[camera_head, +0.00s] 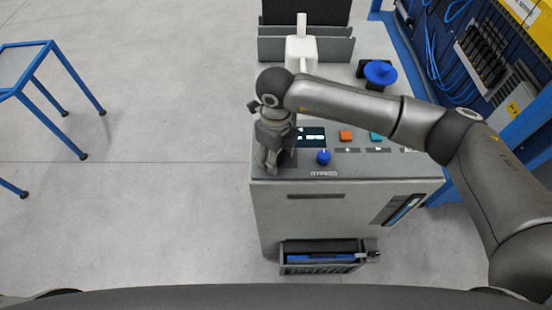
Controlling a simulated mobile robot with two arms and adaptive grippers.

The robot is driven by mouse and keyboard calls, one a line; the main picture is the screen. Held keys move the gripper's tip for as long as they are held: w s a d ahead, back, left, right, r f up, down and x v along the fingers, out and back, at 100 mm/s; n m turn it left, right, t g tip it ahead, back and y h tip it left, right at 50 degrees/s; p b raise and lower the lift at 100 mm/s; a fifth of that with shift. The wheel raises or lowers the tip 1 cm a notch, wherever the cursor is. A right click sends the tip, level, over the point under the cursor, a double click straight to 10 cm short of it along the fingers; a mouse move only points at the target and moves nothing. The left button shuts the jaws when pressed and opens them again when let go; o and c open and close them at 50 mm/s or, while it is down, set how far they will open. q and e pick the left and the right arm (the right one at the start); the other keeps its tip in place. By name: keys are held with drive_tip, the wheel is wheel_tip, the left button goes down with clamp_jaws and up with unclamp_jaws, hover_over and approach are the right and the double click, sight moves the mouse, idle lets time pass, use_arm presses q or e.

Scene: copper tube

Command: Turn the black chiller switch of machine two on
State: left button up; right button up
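The machine (345,205) is a grey console with a sloped control panel on top, in the middle of the head view. My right arm reaches in from the right, across the panel. My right gripper (271,160) points down at the panel's front left corner, left of a blue knob (323,157). I cannot tell whether its fingers are apart or touch anything. I cannot make out a black chiller switch; the gripper and arm cover part of the panel. My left gripper is out of view.
A small dark display (312,137), an orange button (346,135) and a teal button (376,136) are on the panel. A larger blue knob (380,73) stands behind my arm. A blue-framed table (40,70) is at left; the floor (160,190) between is clear.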

drive_tip(key=m+b, duration=0.2)
drive_tip(key=shift+f+m, duration=0.15)
drive_tip(key=shift+m, duration=0.15)
drive_tip(key=shift+m+b, duration=0.7)
drive_tip(key=shift+m, duration=0.3)
drive_tip(key=shift+r, duration=0.2)
drive_tip(key=o, duration=1)
wheel_tip(320, 180, up, 12)
